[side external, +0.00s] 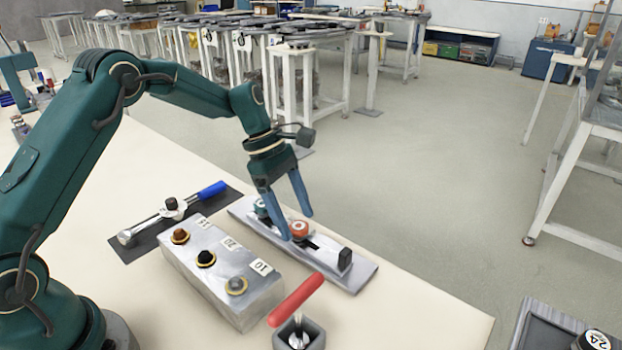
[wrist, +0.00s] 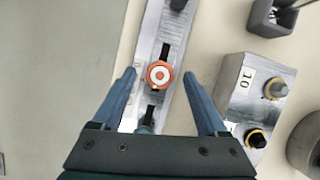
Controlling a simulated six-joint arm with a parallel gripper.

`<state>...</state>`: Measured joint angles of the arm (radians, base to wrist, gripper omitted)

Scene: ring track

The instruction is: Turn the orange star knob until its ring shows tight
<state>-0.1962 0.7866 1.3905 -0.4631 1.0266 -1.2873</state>
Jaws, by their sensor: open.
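The orange knob (side external: 299,229) sits on a slot in a long grey metal track (side external: 358,278). In the wrist view the gripper (wrist: 159,74) has one fingertip on each side of the knob, with visible gaps. A teal knob (side external: 262,208) sits farther along the same track, partly hidden by a finger.
A black block (side external: 345,259) stands at the track's near end. A grey box (side external: 215,268) with several numbered knobs stands beside the track. A red-handled tool (side external: 296,300) stands in a grey holder. A torque wrench (side external: 172,209) with a blue handle lies on a dark mat.

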